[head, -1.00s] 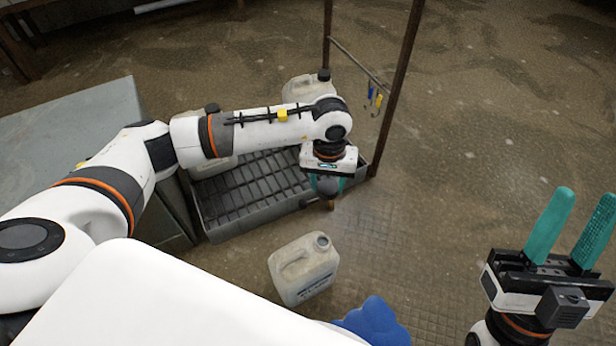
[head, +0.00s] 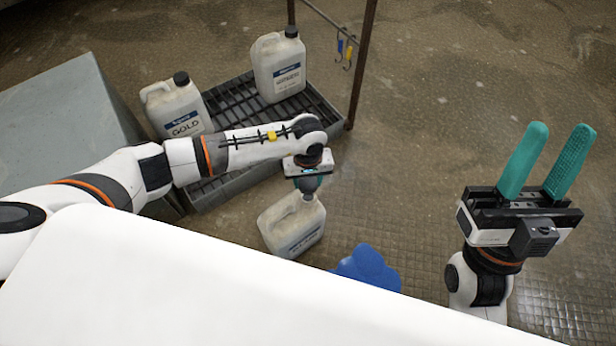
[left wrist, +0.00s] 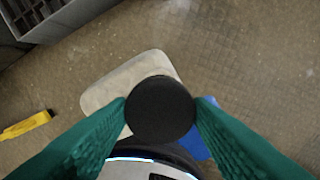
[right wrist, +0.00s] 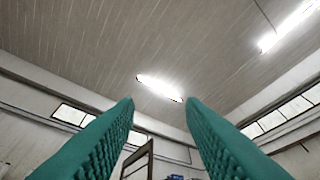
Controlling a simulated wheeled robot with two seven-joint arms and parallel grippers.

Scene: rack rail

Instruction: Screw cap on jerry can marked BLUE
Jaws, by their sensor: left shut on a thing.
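A pale jerry can (head: 290,236) stands on the floor in front of the rack; its label shows dark blue, but I cannot read its word. My left gripper (head: 308,188) points down over the can's neck and hides the mouth. In the left wrist view its green fingers are shut on a round black cap (left wrist: 160,108), with the can (left wrist: 112,88) below. I cannot tell if the cap touches the neck.
A capped can marked GOLD (head: 180,108) and another capped can (head: 279,72) stand on a dark grated tray (head: 328,122). A rusty post (head: 362,65) rises beside it. A blue object (head: 366,268) lies right of the near can. The floor at right is clear.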

